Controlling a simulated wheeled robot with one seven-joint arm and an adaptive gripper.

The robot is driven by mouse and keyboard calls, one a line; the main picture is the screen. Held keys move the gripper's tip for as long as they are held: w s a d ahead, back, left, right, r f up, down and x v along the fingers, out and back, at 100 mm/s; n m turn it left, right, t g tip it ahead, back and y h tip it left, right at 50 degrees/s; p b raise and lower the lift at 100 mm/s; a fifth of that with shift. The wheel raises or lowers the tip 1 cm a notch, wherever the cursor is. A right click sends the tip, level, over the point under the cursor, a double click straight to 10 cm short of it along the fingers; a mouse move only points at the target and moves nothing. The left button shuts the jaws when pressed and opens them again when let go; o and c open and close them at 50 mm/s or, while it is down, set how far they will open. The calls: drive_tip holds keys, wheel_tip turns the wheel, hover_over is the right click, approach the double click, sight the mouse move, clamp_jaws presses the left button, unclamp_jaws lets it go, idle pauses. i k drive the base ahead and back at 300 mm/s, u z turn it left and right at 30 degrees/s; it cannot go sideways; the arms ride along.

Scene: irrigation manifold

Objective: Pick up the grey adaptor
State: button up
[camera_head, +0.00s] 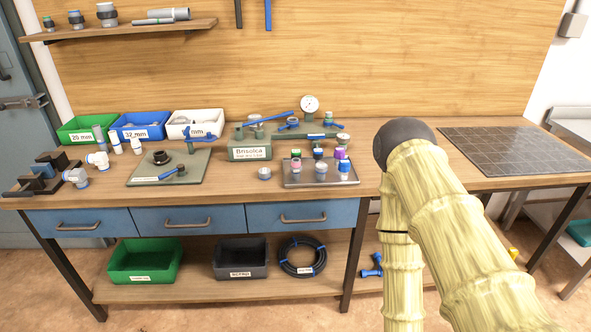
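Several small fittings with coloured parts stand on a grey metal tray (292,181) at the middle of the bench. A greyish fitting (320,176) stands near the tray's front edge and may be the grey adaptor, though it is too small to be sure. A separate short grey ring-like piece (264,173) sits on the bench just left of the tray. My arm, with a pale yellow surface and a dark rounded joint, rises at the right of the tray. My gripper does not show.
Left of the tray are a green-grey box (250,152) and a plate (140,178) with black and blue fittings. Green (88,136), blue (140,132) and white (195,130) bins stand behind. A dark grid mat (515,150) lies at right. A gauge (310,104) stands behind the tray.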

sight(296, 168)
drive_tip(key=u, duration=0.2)
drive_tip(key=k, duration=0.5)
drive_tip(key=u, duration=0.55)
drive_tip(key=k, duration=0.75)
drive_tip(key=z, duration=0.5)
drive_tip(key=i, duration=0.6)
drive_tip(key=z, duration=0.6)
drive_tip(key=i, duration=0.6)
drive_tip(key=u, duration=0.85)
drive_tip(key=i, duration=0.5)
drive_tip(key=u, duration=0.55)
